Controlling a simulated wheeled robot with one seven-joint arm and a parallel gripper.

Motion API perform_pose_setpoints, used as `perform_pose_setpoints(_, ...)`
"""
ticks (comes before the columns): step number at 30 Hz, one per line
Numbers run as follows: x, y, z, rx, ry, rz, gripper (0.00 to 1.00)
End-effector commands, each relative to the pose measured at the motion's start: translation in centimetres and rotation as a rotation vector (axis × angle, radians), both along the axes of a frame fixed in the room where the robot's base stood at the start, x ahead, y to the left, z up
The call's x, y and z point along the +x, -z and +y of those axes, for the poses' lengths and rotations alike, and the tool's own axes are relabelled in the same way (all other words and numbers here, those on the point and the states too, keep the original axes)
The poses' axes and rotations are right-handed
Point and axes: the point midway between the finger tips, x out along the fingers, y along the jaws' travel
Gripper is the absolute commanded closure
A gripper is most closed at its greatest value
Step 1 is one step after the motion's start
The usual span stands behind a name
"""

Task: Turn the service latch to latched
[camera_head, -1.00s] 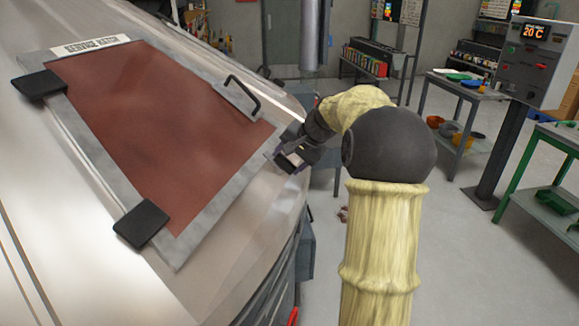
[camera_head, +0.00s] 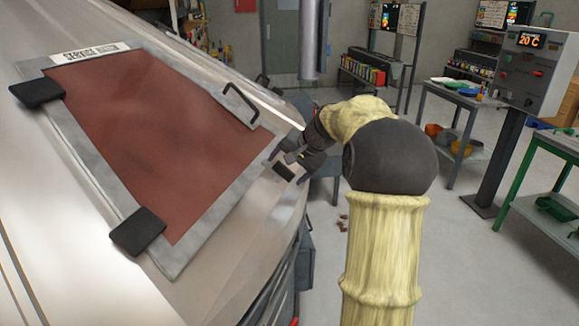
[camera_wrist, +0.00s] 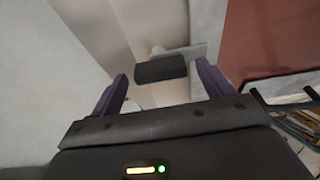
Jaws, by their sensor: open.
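The service hatch has a red-brown panel (camera_head: 150,120) in a grey frame, with a "SERVICE HATCH" label (camera_head: 90,52) at its upper left. The service latch shows as a dark block (camera_head: 284,173) beside the frame's right corner. In the wrist view the latch's dark grip (camera_wrist: 160,69) lies ahead, with a pale grey bar (camera_wrist: 186,51) behind it reaching right towards the frame. My gripper (camera_head: 289,167) is open, its purple fingers (camera_wrist: 163,88) on either side of the grip's line. The grip appears beyond the fingertips; contact is not visible. Whether the latch is latched cannot be told.
A black handle (camera_head: 241,103) stands up on the hatch's right side. Two black hinges, one of them (camera_head: 138,230) low, sit on its left edge. A control post (camera_head: 535,70) and shelved tables stand right, with clear floor (camera_head: 470,270) between.

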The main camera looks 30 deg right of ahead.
Motion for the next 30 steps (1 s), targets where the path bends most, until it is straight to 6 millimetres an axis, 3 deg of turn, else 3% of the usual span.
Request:
perform_pose_setpoints(8,-0.9,-1.4,-0.4,-0.001,0.002,-0.002,0.20)
perform_pose_setpoints(30,-8.9,-12.5,-3.7,-0.002,0.002,-0.002,0.20)
